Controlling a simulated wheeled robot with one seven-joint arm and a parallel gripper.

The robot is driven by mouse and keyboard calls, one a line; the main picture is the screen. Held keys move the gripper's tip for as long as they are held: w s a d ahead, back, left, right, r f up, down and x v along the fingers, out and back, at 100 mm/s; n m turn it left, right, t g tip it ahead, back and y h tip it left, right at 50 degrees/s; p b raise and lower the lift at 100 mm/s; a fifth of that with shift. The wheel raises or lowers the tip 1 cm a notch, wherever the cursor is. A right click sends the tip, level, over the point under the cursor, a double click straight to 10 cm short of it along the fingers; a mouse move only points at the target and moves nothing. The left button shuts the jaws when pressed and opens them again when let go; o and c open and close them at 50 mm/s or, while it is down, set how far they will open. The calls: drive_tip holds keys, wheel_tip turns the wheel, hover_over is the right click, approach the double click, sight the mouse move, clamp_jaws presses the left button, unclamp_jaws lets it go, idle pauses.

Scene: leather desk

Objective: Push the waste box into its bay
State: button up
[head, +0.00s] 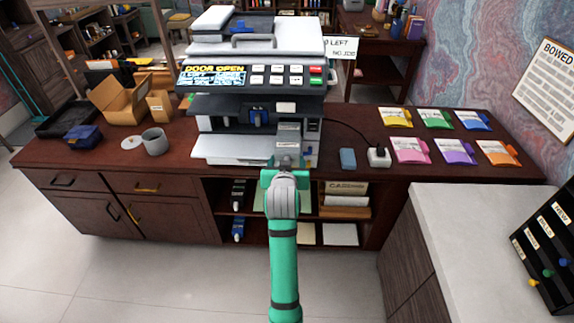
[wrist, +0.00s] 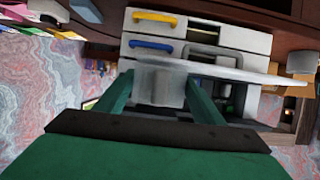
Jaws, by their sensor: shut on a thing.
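The printer (head: 222,105) stands on the dark desk, its front open and its display (head: 212,76) reading DOOR OPEN. My gripper (head: 287,164) reaches up to the lower right of the printer's front. In the wrist view its two green fingers (wrist: 160,92) are shut on a pale grey block, which appears to be the waste box (wrist: 160,72). The box shows in the head view (head: 288,148) as a small grey shape just beyond the fingers, at the printer's opening. The bay is mostly hidden behind the box and fingers, so I cannot tell how deep the box sits.
A pale tray (head: 232,148) juts from the printer's front, left of my gripper. A blue thing (head: 348,158) and a white plug box (head: 378,157) lie to the right. Shelves lie below the desk top.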

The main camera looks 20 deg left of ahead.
drive_tip(key=shift+w+a, duration=0.25)
drive_tip(key=shift+w, duration=0.6)
drive_tip(key=shift+w+a, duration=0.25)
drive_tip(key=shift+w, duration=0.65)
drive_tip(key=shift+w+a, duration=0.25)
drive_tip(key=shift+w, duration=0.6)
drive_tip(key=shift+f, duration=0.15)
